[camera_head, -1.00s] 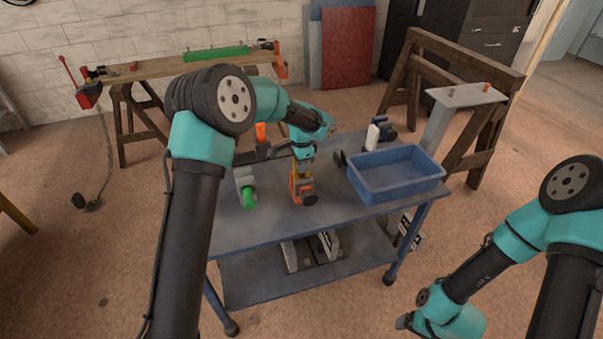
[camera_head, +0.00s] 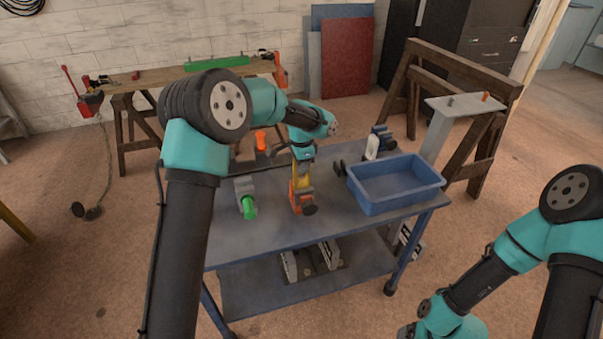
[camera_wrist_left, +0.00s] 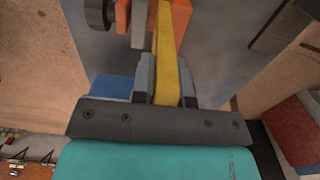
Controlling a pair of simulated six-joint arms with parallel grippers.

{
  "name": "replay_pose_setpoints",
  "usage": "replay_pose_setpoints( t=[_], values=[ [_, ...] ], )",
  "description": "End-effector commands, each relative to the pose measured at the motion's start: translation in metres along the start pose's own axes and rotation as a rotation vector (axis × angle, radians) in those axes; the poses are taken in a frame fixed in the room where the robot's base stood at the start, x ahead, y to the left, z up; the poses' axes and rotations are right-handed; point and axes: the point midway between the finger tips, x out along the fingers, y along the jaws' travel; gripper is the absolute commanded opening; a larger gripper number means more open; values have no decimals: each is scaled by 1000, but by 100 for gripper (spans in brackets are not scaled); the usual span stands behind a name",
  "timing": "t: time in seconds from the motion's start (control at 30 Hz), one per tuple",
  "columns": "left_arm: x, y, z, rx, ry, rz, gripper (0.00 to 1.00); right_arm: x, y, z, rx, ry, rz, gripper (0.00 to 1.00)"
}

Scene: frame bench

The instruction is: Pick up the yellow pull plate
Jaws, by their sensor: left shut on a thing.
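The yellow pull plate (camera_head: 302,181) stands upright over an orange holder (camera_head: 300,201) with a dark knob on the blue cart. My left gripper (camera_head: 303,163) is above it, pointing down, shut on the plate's upper part. In the left wrist view, the yellow plate (camera_wrist_left: 167,65) runs as a strip between the two grey fingers (camera_wrist_left: 167,88) toward the orange holder (camera_wrist_left: 180,16). I cannot tell whether the plate's lower end still touches the holder. Only my right arm's links show at the lower right; its fingertips are out of view.
A blue bin (camera_head: 397,202) stands on the cart's right side. A grey piece with a green end (camera_head: 248,206) is left of the holder, and an orange-topped piece (camera_head: 261,141) is behind. The cart's front left top (camera_head: 240,240) is clear.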

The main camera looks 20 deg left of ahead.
Motion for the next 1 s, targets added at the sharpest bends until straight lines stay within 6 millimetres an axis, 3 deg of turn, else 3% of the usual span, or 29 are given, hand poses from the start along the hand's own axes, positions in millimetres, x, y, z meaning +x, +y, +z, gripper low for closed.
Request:
replay_pose_setpoints(
  t=[0.2,0.4,1.0],
  values=[
    [-42,0,-1,1,4,-5,0,0,0,0,0,0,0,82],
    [-62,0,0,0,2,-2,0,0,0,0,0,0,0,82],
    [-64,-1,1,-3,1,-1,0,0,0,0,0,0,0,82]
  ],
)
